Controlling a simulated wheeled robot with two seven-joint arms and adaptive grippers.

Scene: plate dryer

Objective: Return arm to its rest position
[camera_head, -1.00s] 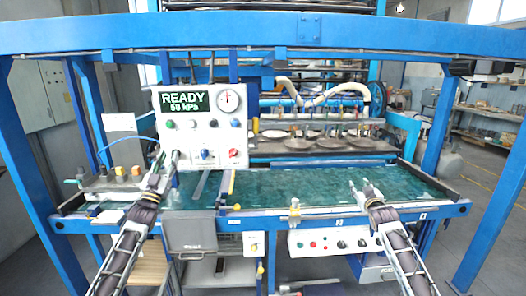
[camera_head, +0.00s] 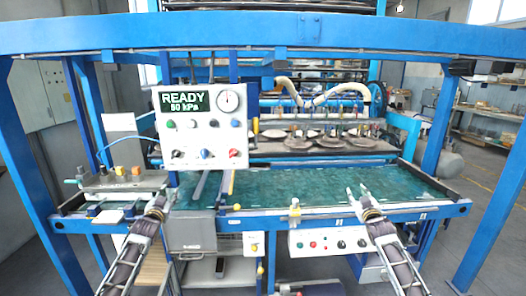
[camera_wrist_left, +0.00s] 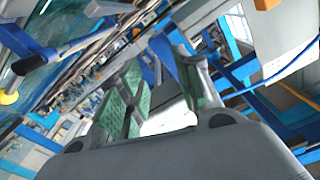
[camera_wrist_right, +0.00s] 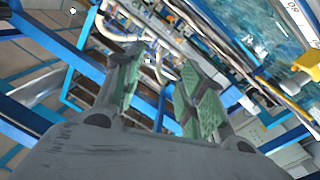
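My left gripper (camera_head: 161,196) is in front of the machine's front rail at the left, below the white control panel (camera_head: 201,127). It is apart from the panel. In the left wrist view its two green-padded fingers (camera_wrist_left: 160,100) stand apart with nothing between them. My right gripper (camera_head: 359,193) is over the front edge of the green bed (camera_head: 290,186), right of the middle. In the right wrist view its green-padded fingers (camera_wrist_right: 155,95) are apart and empty. Both forearms come up from the bottom of the head view.
The panel shows READY, a gauge and several knobs. Blue posts and a blue top beam (camera_head: 400,37) frame the workspace. Several round plates lie on a rack (camera_head: 370,146) behind the bed. A lower control box (camera_head: 325,241) hangs under the front rail. A small block unit (camera_head: 125,182) stands at the left.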

